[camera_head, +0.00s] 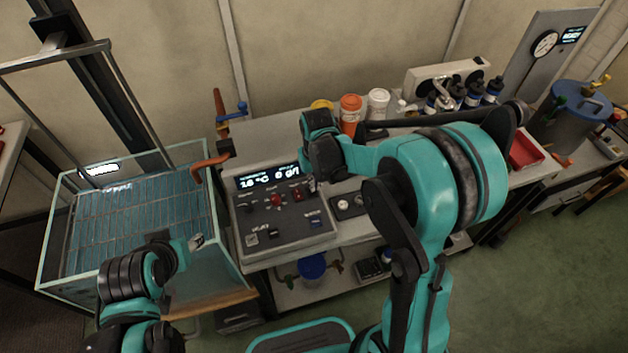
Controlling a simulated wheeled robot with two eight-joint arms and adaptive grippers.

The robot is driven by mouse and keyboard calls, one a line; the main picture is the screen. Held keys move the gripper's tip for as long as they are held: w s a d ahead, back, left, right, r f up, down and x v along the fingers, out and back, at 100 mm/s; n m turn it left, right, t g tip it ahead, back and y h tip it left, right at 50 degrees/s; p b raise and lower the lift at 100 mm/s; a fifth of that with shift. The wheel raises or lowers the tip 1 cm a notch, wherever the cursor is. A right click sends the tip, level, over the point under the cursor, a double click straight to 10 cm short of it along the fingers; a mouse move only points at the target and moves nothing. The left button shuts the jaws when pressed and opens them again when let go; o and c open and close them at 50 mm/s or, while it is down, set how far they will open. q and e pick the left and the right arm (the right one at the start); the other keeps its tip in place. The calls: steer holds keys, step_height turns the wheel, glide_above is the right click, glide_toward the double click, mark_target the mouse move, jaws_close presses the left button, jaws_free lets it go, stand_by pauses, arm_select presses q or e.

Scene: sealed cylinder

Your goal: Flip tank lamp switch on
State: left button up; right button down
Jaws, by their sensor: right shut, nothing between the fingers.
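The control panel (283,222) is a dark sloped box right of the tank, with a lit display (268,177), a red knob, small switches and buttons. I cannot read which switch is the tank lamp's. The glass tank (62,208) at left holds a wire rack and bluish water. A bright white strip (100,169) shows at its back. My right gripper (311,184) is shut and empty, at the panel's upper right edge beside the switches; I cannot tell whether it touches one. My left gripper (196,242) is low in front of the tank, its fingers unclear.
An orange-red handle (210,163) rises at the tank's right corner. A red tray (526,150) and blue-lidded vessel (574,112) are at right.

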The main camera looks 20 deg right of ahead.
steer(key=r+p, duration=0.2)
steer(key=r, duration=0.1)
steer(key=r+p, duration=0.1)
steer(key=shift+w+r, duration=0.2)
steer(key=shift+w, duration=0.15)
arm_select(q)
step_height(320, 180, up, 6)
steer(key=p, duration=0.2)
steer(key=shift+f+p, duration=0.1)
steer(key=shift+p, duration=0.3)
arm_select(e)
step_height(320, 180, up, 9)
steer(key=w, duration=0.1)
steer(key=shift+w+r, duration=0.2)
steer(key=shift+w, duration=0.05)
arm_select(q)
step_height(320, 180, down, 5)
steer(key=b, duration=0.5)
steer(key=shift+s, duration=0.1)
steer(key=shift+c, duration=0.9)
steer(key=shift+d, duration=0.1)
steer(key=shift+c, duration=0.3)
arm_select(e)
steer(key=s+d+t, duration=0.2)
steer(key=s+t, duration=0.4)
steer(key=s, duration=1.2)
steer(key=shift+s+d+f, duration=0.15)
steer(key=shift+d+f, duration=0.05)
steer(key=shift+f, duration=0.15)
